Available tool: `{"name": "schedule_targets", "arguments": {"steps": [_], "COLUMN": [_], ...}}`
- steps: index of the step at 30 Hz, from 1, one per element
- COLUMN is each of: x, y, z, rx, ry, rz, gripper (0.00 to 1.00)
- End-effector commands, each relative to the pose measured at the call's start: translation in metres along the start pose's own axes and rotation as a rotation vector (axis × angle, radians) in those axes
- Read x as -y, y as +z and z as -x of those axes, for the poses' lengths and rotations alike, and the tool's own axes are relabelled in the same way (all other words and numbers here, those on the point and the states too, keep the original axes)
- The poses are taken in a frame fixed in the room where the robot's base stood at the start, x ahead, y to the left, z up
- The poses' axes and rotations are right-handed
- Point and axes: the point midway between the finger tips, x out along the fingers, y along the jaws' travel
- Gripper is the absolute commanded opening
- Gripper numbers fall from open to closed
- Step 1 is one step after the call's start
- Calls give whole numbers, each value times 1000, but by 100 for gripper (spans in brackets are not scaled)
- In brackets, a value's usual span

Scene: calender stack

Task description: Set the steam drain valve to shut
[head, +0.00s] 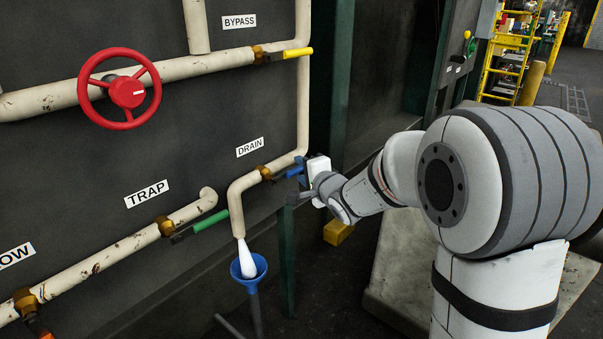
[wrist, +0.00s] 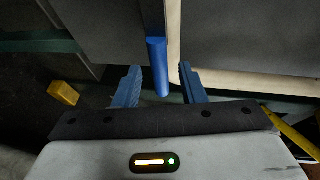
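The drain valve (head: 264,173) is a brass body on the cream pipe under the DRAIN label (head: 250,147). Its blue-gripped lever (head: 294,171) points right, roughly along the pipe. White steam (head: 247,262) comes from the pipe's lower end into a blue funnel (head: 248,272). My gripper (wrist: 160,70) is open in the wrist view, with the blue lever grip (wrist: 157,60) between its two blue fingers. Gaps show on both sides of the lever. In the head view my gripper (head: 302,182) is at the lever's end, its fingers partly hidden.
A red handwheel (head: 127,91) and the yellow bypass lever (head: 298,52) are above. The green trap lever (head: 211,221) is to the left, an orange-handled valve (head: 39,329) at lower left. A green post (head: 287,260) and yellow block (head: 338,232) stand below my gripper.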

Motion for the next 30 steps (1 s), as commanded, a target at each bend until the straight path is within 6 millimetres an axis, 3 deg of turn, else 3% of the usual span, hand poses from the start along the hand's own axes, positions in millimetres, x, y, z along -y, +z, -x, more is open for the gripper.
{"name": "schedule_targets", "arguments": {"steps": [6, 14, 27, 30], "x": [0, 0, 0, 0], "y": [0, -1, -2, -2], "z": [-17, -18, -18, -18], "rx": [-1, -2, -3, -3], "ry": [-1, 0, 0, 0], "rz": [0, 0, 0, 0], "gripper": [37, 37, 1, 0]}}
